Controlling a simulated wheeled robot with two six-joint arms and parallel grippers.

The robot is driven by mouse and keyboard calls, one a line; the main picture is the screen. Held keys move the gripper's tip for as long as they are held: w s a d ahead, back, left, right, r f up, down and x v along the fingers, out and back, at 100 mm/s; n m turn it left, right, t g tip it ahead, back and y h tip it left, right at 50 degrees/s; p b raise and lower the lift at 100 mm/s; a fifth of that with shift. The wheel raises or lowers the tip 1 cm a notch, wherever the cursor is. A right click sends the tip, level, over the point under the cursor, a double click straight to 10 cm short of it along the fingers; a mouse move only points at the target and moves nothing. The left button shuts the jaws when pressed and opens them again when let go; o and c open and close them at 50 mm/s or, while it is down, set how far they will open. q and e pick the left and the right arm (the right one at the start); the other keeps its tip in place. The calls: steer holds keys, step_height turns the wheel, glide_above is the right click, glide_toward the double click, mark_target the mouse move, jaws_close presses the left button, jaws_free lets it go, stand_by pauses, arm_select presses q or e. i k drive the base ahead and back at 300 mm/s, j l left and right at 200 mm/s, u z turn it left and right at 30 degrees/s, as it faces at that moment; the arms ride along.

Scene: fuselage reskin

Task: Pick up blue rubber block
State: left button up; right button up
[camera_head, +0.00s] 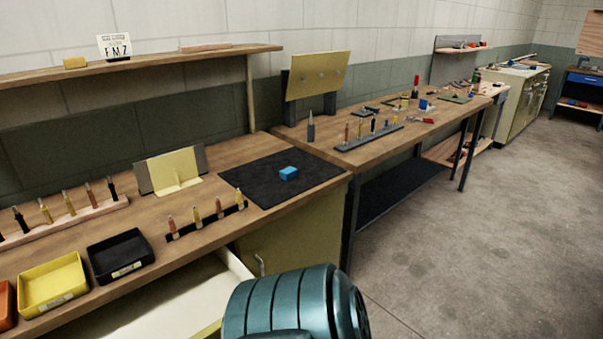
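A small bright blue block (288,174) lies on a black mat (262,187) at the right end of the near workbench. Nothing touches it from above. Another small blue item (423,104) sits on the farther bench, too small to make out. Neither gripper shows in this view. A teal rounded body at the bottom centre covers part of the floor and the bench's lower front.
The near wooden bench (222,237) holds a yellow tray (52,283), a black tray (121,256) and racks of upright tools. A drawer (160,312) stands open below its front edge. A second bench (392,141) adjoins at right. The concrete floor (500,240) is clear at right.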

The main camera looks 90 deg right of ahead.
mark_target(290, 172)
steer(key=z, duration=2.25)
